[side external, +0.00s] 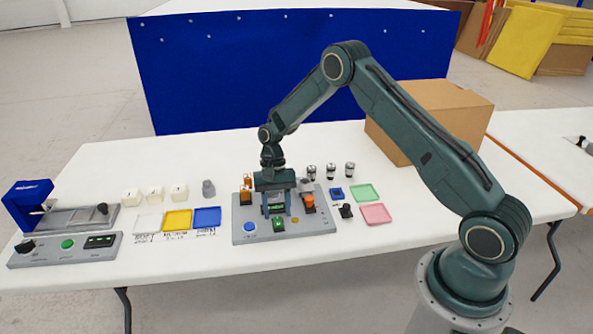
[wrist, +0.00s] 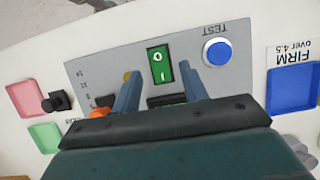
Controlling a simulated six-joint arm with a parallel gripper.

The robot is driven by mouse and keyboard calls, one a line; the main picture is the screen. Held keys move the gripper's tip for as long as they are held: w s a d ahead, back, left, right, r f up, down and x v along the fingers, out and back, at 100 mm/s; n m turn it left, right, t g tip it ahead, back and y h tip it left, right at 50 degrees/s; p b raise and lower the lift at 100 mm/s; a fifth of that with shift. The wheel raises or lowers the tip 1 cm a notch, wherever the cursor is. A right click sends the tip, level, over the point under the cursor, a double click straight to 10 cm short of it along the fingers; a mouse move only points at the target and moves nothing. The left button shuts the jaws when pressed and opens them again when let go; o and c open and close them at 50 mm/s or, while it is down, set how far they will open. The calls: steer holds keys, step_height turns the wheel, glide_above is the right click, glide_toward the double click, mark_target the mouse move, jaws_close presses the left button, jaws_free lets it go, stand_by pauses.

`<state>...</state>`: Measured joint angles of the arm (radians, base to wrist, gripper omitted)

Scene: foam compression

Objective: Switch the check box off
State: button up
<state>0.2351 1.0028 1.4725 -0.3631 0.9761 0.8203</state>
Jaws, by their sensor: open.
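The check box (side external: 240,237) is a flat grey panel on the white table, also filling the middle of the wrist view (wrist: 95,72). Its green rocker switch (wrist: 160,65), marked O and I, sits at its near edge and shows in the side view (side external: 267,241). I cannot tell which end is pressed in. A blue round button (wrist: 217,53) labelled TEST is beside it. My gripper (side external: 276,213) points down over the box. In the wrist view its open fingers (wrist: 159,72) stand either side of the switch's line, empty. Contact cannot be told.
An orange-topped part (side external: 309,201) stands on the box right of my gripper. Pink (side external: 376,213) and green (side external: 365,192) trays lie to the right, with a black knob (side external: 346,211) nearby. White, yellow and blue (side external: 207,217) trays lie left. A cardboard box (side external: 440,105) stands behind.

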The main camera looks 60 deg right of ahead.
steer(key=shift+x, duration=0.85)
jaws_close()
steer(key=shift+s+a+r+t+h, duration=0.1)
steer(key=shift+a+t+h, duration=0.05)
steer(key=shift+t+h, duration=0.35)
steer(key=shift+s+a+t+h, duration=0.15)
steer(key=shift+t+h, duration=0.65)
